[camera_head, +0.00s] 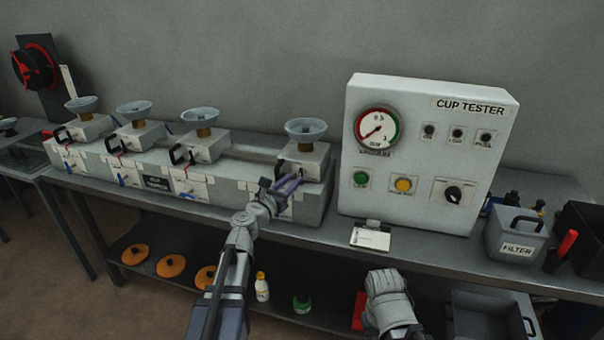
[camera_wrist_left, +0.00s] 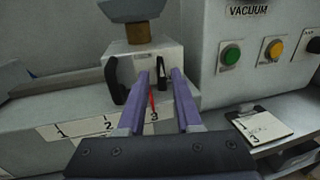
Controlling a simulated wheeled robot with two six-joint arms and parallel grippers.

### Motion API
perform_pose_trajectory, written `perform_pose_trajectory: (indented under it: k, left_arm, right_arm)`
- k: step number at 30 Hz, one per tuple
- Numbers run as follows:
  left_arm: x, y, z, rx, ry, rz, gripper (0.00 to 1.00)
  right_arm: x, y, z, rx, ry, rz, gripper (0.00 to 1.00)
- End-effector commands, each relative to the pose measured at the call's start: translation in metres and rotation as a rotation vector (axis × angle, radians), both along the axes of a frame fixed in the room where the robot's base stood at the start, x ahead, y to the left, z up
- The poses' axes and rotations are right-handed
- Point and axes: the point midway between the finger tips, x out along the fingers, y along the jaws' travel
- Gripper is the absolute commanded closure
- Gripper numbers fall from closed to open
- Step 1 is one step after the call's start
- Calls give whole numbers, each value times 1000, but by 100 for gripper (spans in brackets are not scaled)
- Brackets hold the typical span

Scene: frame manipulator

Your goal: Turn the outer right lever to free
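The frame manifold (camera_head: 237,190) is a long pale box with several cup stations. Its rightmost station (camera_head: 316,160) carries a grey cup (camera_head: 306,128) and also shows in the left wrist view (camera_wrist_left: 172,58). On its front, the wrist view shows a black curved handle (camera_wrist_left: 114,84), a small dark part (camera_wrist_left: 162,82) and a thin red lever (camera_wrist_left: 152,101). My left gripper (camera_head: 286,182) is in front of this station. Its purple fingers (camera_wrist_left: 160,76) are apart, with the red lever seen between them; contact cannot be told. My right arm (camera_head: 385,294) shows low; its fingers are not visible.
The cup tester (camera_head: 425,190) stands just right of the manifold, with a white card (camera_head: 370,238) before it. A filter bin (camera_head: 514,244) and a red-handled tool (camera_head: 565,248) are further right. The lower shelf holds orange discs (camera_head: 171,266) and a small bottle (camera_head: 262,287).

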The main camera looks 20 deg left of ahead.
Motion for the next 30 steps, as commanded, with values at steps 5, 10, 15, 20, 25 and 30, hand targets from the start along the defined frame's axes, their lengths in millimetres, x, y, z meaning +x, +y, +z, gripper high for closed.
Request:
perform_pose_trajectory:
  k: [5,10,15,20,25,30]
  left_arm:
    - [30,-6,0,1,0,-3,67]
    - [54,-13,0,2,0,-4,67]
    - [61,-15,0,2,1,-2,67]
    - [60,-15,0,2,1,-2,67]
    - [60,-15,0,2,1,-2,82]
    - [60,-15,0,2,1,-2,100]
  right_arm:
    - [0,0,0,0,0,0,50]
    - [0,0,0,0,0,0,50]
    - [0,0,0,0,0,0,50]
    - [0,0,0,0,0,0,50]
    - [0,0,0,0,0,0,50]
    - [0,0,0,0,0,0,50]
